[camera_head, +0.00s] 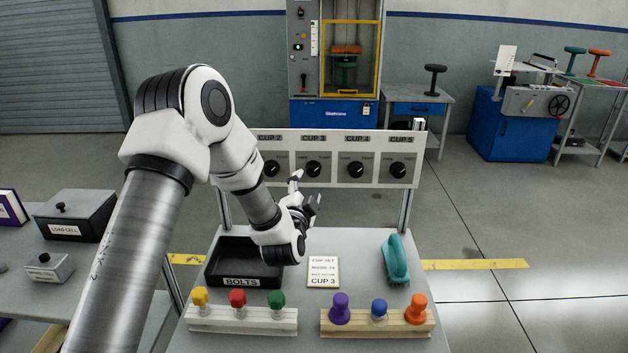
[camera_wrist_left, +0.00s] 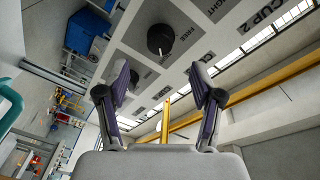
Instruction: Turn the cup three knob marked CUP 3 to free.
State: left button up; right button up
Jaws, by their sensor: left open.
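The CUP 3 knob (camera_head: 313,169) is a round black dial on the white panel (camera_head: 390,143), under the CUP 3 label. My right gripper is not in view.
CUP 2 (camera_head: 271,168), CUP 4 (camera_head: 355,169) and CUP 5 (camera_head: 398,170) knobs flank it. Below are a black bolts tray (camera_head: 225,262), a CUP 3 card (camera_head: 323,272), a teal brush (camera_head: 395,260) and two racks of coloured pegs.

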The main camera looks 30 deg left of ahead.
aim_at(312, 172)
pick_arm(q)
jog(key=x, duration=0.7)
jog(key=shift+w+a+p, duration=0.15)
jog(key=shift+w+p, duration=0.15)
jog(key=shift+w, duration=0.1)
jog(key=shift+s+r, duration=0.1)
jog(key=shift+c, duration=0.6)
jog(key=c, duration=1)
